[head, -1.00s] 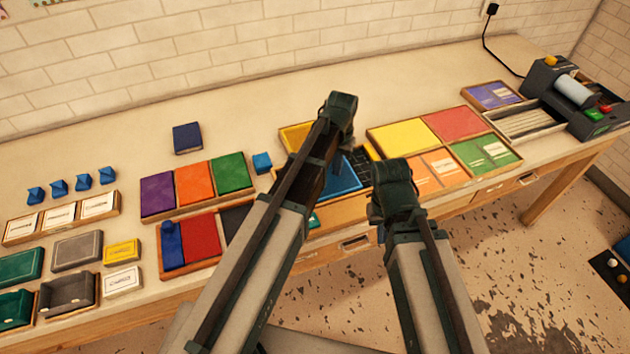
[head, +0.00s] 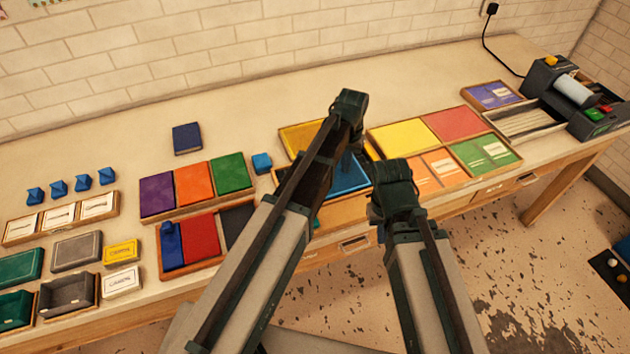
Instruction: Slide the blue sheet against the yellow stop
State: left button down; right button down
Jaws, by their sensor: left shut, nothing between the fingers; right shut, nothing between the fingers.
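The blue sheet (head: 349,177) lies in a wooden tray at the middle of the bench in the head view, partly hidden by my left arm. A yellow panel (head: 300,137) lies at the tray's back left. A narrow yellow strip (head: 373,151) shows at its right side; I cannot tell which one is the stop, or whether the sheet touches it. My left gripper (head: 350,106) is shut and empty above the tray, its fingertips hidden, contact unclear. My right gripper (head: 391,182) is shut and empty, lower, by the tray's front right, its tips also hidden.
A tray of coloured panels (head: 404,133) stands close on the right, with a dark machine (head: 575,95) beyond it. Left are panel trays (head: 196,185), a small blue block (head: 262,163) and a dark blue book (head: 187,138). The bench behind my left gripper is clear.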

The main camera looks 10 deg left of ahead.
aim_at(364, 168)
pick_arm(q)
jog(key=shift+w+d, duration=0.25)
jog(key=shift+d, duration=0.05)
jog(key=shift+w+d, duration=0.75)
jog(key=shift+d, duration=0.3)
jog(key=shift+d, duration=0.15)
jog(key=shift+w+d, duration=0.4)
jog(key=shift+d, duration=0.2)
jog(key=shift+w+d, duration=0.35)
jog(key=shift+d, duration=0.2)
